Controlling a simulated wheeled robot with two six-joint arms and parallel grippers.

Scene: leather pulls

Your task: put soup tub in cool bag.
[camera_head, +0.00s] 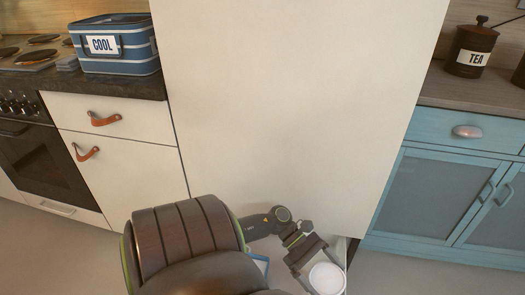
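The cool bag (115,52) is a blue striped box with a "COOL" label. A round white tub top (327,279), which looks like the soup tub, is at the bottom right of centre. The tub's lower part is hidden.
A tall cream cabinet panel (295,100) stands in the middle, close to my arm. Cream drawers with leather pulls (104,119) are under the left counter. A tea canister (471,48) stands on the right counter above blue cupboards (440,190). Floor is free at lower left.

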